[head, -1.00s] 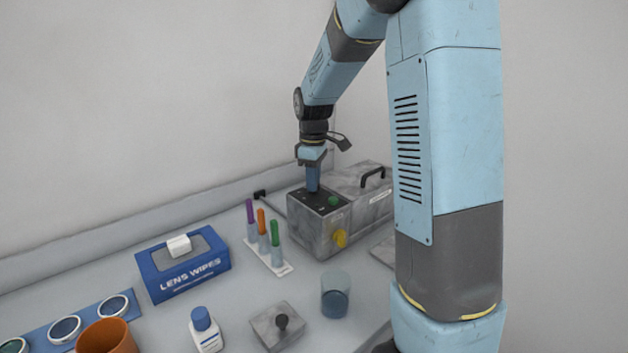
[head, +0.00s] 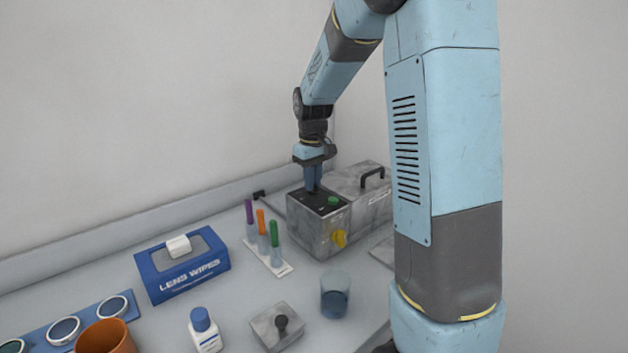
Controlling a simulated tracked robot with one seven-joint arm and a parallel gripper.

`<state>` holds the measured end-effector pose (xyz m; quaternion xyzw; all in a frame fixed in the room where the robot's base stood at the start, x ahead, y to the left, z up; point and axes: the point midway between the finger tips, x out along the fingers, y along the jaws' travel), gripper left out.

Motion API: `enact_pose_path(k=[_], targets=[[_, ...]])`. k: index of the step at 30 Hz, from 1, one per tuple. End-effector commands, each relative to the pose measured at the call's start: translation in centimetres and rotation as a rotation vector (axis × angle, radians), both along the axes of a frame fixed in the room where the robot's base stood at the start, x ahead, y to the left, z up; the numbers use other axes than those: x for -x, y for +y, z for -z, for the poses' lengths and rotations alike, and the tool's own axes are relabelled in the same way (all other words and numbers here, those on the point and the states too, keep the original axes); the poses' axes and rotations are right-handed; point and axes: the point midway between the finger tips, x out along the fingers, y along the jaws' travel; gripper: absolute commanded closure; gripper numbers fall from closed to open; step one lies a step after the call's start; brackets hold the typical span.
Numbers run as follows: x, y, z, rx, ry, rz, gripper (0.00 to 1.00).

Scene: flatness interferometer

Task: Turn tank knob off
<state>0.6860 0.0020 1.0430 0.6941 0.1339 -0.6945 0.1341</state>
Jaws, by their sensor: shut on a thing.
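The tank (head: 312,235) is a grey marbled box with a black top panel at the back of the bench. A green knob (head: 333,201) sits on the panel, and a yellow knob or tap (head: 339,238) is on the front face. My gripper (head: 312,189) points down onto the black panel, left of and behind the green knob. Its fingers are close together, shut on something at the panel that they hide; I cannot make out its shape.
A black-handled grey box (head: 372,205) adjoins the tank. Test tubes with coloured caps (head: 262,238) stand in a white rack to the left. A lens wipes box (head: 182,265), white bottle (head: 205,331), glass beaker (head: 335,295) and small grey block (head: 277,327) stand nearer.

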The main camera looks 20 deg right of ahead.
Motion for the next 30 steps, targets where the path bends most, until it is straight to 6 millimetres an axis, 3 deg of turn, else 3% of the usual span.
enact_pose_path(k=[11,12,19,30], targets=[[-0.34,-0.21,-0.30,0.002,-0.012,0.007,1.00],[-0.33,-0.20,-0.29,0.002,-0.012,0.007,0.82],[-0.17,-0.06,-0.15,0.001,-0.006,0.004,0.61],[-0.12,0.03,-0.86,0.000,-0.004,0.003,0.61]])
